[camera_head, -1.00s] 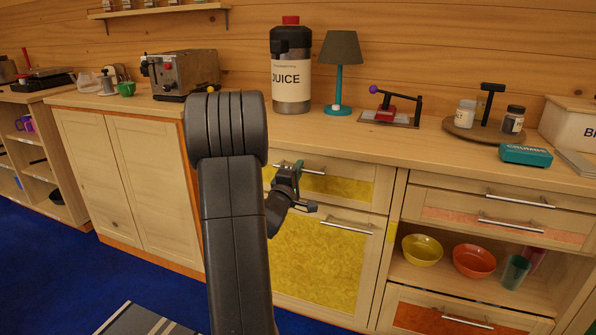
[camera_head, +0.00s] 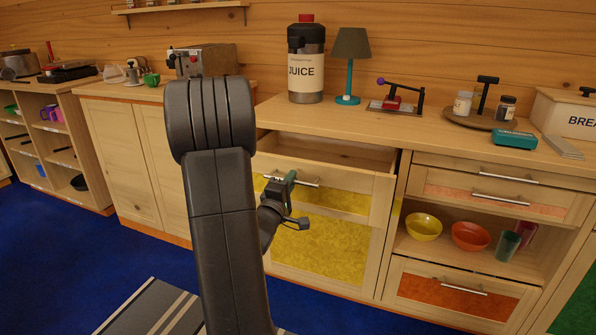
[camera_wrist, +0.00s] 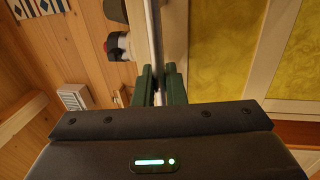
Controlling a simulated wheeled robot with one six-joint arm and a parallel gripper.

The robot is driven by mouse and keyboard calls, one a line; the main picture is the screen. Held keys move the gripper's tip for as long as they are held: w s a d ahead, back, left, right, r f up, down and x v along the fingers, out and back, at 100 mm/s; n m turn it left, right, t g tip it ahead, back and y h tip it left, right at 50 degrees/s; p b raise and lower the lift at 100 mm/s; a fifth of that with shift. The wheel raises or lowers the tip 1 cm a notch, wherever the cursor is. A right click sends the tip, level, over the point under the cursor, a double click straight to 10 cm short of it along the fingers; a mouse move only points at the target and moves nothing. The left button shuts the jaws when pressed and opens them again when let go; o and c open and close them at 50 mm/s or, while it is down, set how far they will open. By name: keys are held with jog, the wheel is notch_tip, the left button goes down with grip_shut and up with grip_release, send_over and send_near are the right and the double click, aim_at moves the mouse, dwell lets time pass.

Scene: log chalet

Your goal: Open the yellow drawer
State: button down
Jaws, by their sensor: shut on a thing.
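The yellow drawer (camera_head: 345,202) stands pulled out under the counter, below the lamp and juice jar. Its pale wooden interior shows behind the front, and the visible part looks empty. My gripper (camera_head: 290,179) is shut on the silver bar handle (camera_head: 309,183) near its left end. In the wrist view, the green fingers of my gripper (camera_wrist: 159,84) close on both sides of the bar handle (camera_wrist: 155,38). The yellow panel (camera_wrist: 218,40) is to the right there. My dark arm hides the left part of the drawer in the head view.
A larger yellow door (camera_head: 325,248) sits below the drawer. To the right are orange-panelled drawers (camera_head: 480,190) and an open shelf with a yellow bowl (camera_head: 423,227) and an orange bowl (camera_head: 470,236). The blue floor (camera_head: 75,250) is clear, with a striped grey mat (camera_head: 155,308).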

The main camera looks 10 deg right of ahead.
jog(key=r+v, duration=0.1)
jog(key=v, duration=0.8)
jog(key=shift+r, duration=0.3)
jog(key=shift+s+a, duration=0.1)
jog(key=shift+a, duration=0.05)
jog(key=c, duration=1.6)
grip_release()
jog(key=p+v, duration=0.1)
jog(key=v, duration=1.2)
jog(key=shift+s+a+f, duration=0.1)
jog(key=shift+s+a, duration=0.15)
jog(key=shift+s, duration=0.05)
jog(key=shift+w, duration=0.1)
jog(key=x, duration=1.3)
jog(key=shift+w+d+b, duration=0.25)
jog(key=shift+b, duration=0.05)
